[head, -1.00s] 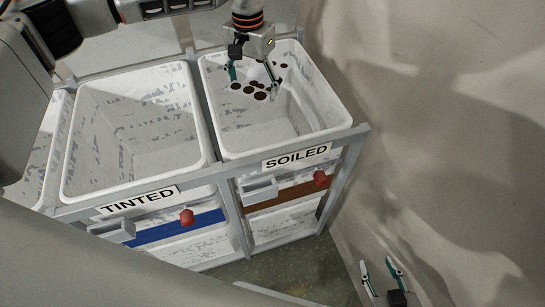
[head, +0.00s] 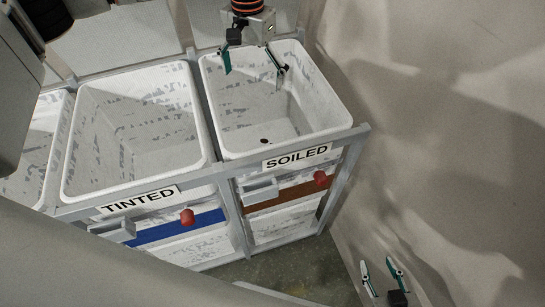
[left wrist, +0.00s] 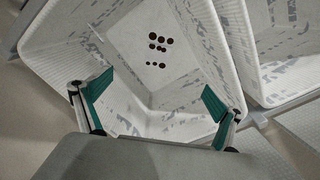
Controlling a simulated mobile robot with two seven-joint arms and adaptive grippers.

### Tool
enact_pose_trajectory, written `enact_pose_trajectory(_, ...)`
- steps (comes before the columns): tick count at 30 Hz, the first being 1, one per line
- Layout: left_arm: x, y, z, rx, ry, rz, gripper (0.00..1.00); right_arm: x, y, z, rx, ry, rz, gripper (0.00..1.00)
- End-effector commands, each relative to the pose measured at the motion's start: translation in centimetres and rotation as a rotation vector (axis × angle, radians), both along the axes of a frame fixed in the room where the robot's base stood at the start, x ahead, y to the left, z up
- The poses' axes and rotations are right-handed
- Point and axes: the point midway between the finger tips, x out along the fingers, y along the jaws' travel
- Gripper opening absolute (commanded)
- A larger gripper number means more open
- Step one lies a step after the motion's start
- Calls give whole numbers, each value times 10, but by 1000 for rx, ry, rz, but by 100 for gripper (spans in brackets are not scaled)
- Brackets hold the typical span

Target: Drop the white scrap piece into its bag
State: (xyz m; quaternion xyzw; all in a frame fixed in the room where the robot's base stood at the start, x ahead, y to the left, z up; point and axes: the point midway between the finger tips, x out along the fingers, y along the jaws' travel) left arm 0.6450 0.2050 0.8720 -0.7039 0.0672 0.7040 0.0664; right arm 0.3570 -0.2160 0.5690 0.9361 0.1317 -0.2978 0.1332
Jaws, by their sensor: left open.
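The white scrap piece (left wrist: 157,50) has several dark brown spots. It lies low inside the white bag labelled SOILED (head: 226,152), seen from above in the left wrist view; its outline blends with the white lining. In the head view only a dark spot (head: 264,141) of it shows, and the rest is hidden by the bag's front rim. My left gripper (head: 252,70) is open and empty above the back of the SOILED bag, apart from the piece. My right gripper (head: 382,268) is open and empty at the lower right, away from the bags.
The bag labelled TINTED (head: 66,190) stands to the left in the same grey metal frame (head: 345,185), with another bag (head: 40,165) further left. Red knobs (head: 320,177) and handles stick out at the front. A beige wall (head: 450,130) closes the right side.

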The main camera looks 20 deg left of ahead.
Motion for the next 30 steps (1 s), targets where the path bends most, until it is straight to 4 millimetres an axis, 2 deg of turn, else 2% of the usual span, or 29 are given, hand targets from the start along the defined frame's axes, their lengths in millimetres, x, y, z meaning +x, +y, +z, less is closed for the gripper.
enact_pose_trajectory(3,1,0,21,2,-5,0,95,0,0,0,0,1,-1,40)
enact_pose_trajectory(9,0,0,38,2,-2,-1,95,-1,0,0,0,2,-1,40)
enact_pose_trajectory(30,0,0,43,0,0,0,95,-1,0,-1,0,3,-1,40)
